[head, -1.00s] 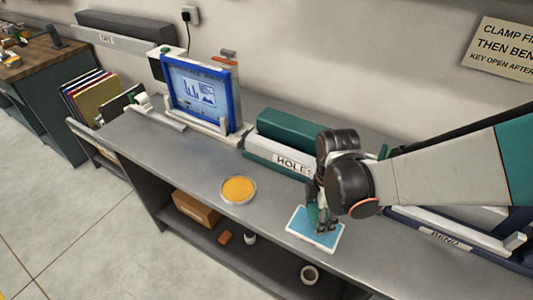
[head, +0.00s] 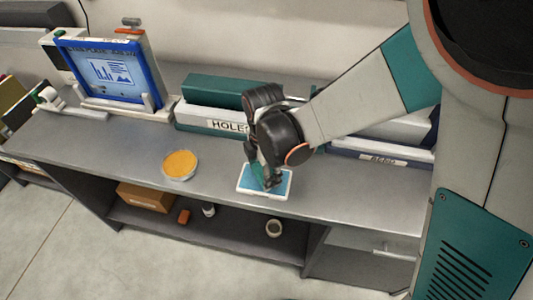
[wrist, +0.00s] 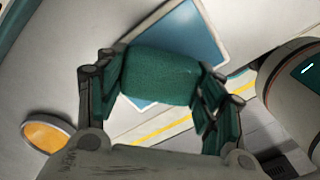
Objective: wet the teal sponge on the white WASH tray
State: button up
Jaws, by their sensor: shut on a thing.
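The white tray (head: 262,195) with a blue inside lies on the grey bench top near its front edge. Its blue inside also shows in the wrist view (wrist: 194,38). The teal sponge (wrist: 160,76) is a rounded block between the two fingers of my gripper (wrist: 162,85). My gripper (head: 267,183) is shut on the sponge and points down over the tray. In the head view the fingers and wrist mostly hide the sponge. I cannot tell whether the sponge touches the blue surface.
A round dish with orange contents (head: 180,164) stands left of the tray. Behind are a machine labelled HOLES (head: 210,120), one labelled BEND (head: 380,159) and a blue-framed screen (head: 110,72). A cardboard box (head: 146,197) sits on the shelf below. Bench between dish and screen is clear.

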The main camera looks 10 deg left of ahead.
jog(key=shift+f+b, duration=0.55)
jog(key=shift+b, duration=0.05)
dwell(1.7)
jog(key=shift+r, duration=0.1)
jog(key=shift+r+p, duration=2.35)
jog(key=shift+r, duration=1.1)
